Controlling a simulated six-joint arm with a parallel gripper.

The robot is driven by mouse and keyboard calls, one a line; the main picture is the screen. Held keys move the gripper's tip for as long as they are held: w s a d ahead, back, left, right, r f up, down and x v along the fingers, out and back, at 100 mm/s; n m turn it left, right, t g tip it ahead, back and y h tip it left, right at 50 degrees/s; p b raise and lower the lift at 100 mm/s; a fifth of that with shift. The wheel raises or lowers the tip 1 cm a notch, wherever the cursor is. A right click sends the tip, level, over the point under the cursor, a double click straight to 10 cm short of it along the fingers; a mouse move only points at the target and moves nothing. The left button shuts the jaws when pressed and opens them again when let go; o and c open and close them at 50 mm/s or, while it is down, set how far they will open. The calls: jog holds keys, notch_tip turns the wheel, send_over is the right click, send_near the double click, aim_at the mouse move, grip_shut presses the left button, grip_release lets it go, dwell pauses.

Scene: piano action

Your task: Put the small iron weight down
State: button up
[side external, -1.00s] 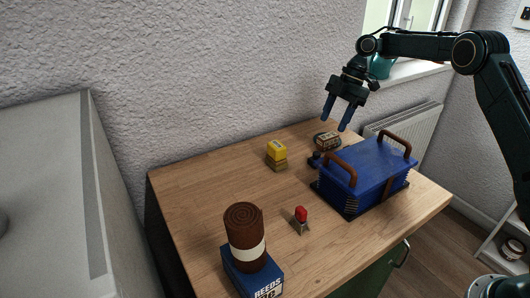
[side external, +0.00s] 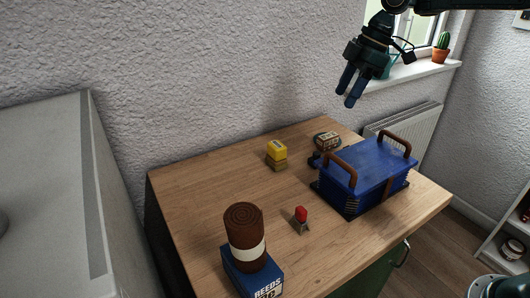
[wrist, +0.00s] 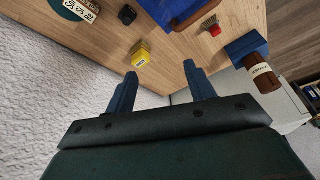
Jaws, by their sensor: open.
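A small dark object (side external: 314,160), which looks like the iron weight, sits on the wooden table beside the blue bellows-like box. It also shows in the wrist view (wrist: 127,15), near the top edge. My gripper (side external: 346,97) is open and empty, high above the back of the table and well apart from the weight. In the wrist view its two blue fingers (wrist: 160,73) are spread with nothing between them.
The blue box (side external: 372,168) with brown handles fills the table's right side. A round labelled item (side external: 327,140) lies behind the weight, a yellow block (side external: 277,150) to its left. A red-topped piece (side external: 301,214) and brown roll (side external: 245,232) stand nearer the front.

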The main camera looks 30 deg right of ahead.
jog(key=s+a+r+m+t, duration=0.1)
jog(key=s+a+r+m, duration=0.2)
jog(key=s, duration=0.4)
jog(key=s+d+f+m+t+h, duration=0.1)
jog(key=s+m, duration=0.3)
jog(key=s, duration=0.7)
jog(key=s+d+f+m+t+h, duration=0.1)
jog(key=s+m, duration=0.4)
jog(key=s, duration=0.7)
jog(key=shift+s+d+f+t+h, duration=0.15)
jog(key=shift+d+f+t+h, duration=0.3)
jog(key=shift+f+h, duration=0.4)
